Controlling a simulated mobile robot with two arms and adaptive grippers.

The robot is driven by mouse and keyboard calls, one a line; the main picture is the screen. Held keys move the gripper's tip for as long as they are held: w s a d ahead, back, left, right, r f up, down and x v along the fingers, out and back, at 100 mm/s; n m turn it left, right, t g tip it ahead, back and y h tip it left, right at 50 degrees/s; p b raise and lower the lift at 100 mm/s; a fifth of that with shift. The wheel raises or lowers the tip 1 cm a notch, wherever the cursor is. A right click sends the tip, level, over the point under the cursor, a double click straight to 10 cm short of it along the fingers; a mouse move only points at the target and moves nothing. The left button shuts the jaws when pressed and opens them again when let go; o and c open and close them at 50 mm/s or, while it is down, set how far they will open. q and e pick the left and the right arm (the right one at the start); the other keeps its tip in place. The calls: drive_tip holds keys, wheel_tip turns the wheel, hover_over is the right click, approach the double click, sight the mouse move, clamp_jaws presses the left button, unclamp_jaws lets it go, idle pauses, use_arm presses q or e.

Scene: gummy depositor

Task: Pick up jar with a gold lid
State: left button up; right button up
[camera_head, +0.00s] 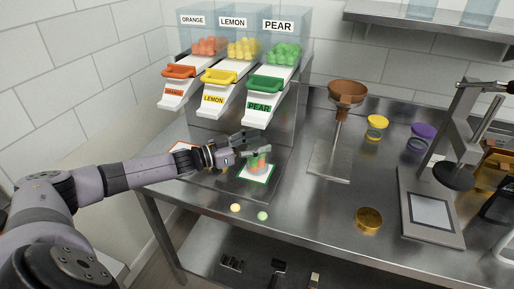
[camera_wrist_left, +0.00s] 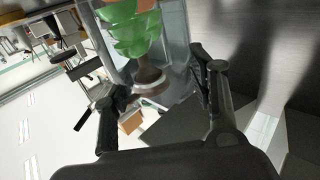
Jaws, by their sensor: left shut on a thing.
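My left gripper (camera_head: 254,150) reaches in from the left and is shut on a clear jar (camera_head: 258,164) below the pear dispenser. The jar holds orange and green gummies. It is at a green-edged card (camera_head: 257,180); whether it touches the card is unclear. In the left wrist view the jar (camera_wrist_left: 135,30) is large and tilted between the two black fingers (camera_wrist_left: 163,100). I see no lid on it. A round gold lid (camera_head: 368,219) lies on the steel table at the front right, well apart from the gripper; I cannot tell whether anything is under it. My right gripper is out of view.
Orange, lemon and pear (camera_head: 265,108) dispensers stand at the back. A brown funnel (camera_head: 345,93) on a stand, a yellow-lidded jar (camera_head: 377,122) and a purple-lidded jar (camera_head: 423,131) are right of them. A press (camera_head: 432,210) stands far right. Two loose gummies (camera_head: 235,208) lie near the front edge.

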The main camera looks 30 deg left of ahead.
use_arm(q)
wheel_tip(320, 180, up, 2)
drive_tip(key=shift+r+b, duration=0.25)
drive_tip(key=shift+b, duration=0.05)
drive_tip(key=b+v, duration=0.1)
drive_tip(key=v, duration=0.4)
drive_tip(key=shift+s+f+b, duration=0.15)
drive_tip(key=shift+s+b, duration=0.1)
drive_tip(key=shift+b, duration=0.05)
clamp_jaws()
drive_tip(key=v, duration=1.2)
drive_tip(key=shift+s+a+r+p, duration=0.15)
drive_tip(key=shift+s+r+p, duration=0.1)
drive_tip(key=shift+p, duration=0.05)
drive_tip(key=o, duration=1)
unclamp_jaws()
drive_tip(key=c, duration=1)
clamp_jaws()
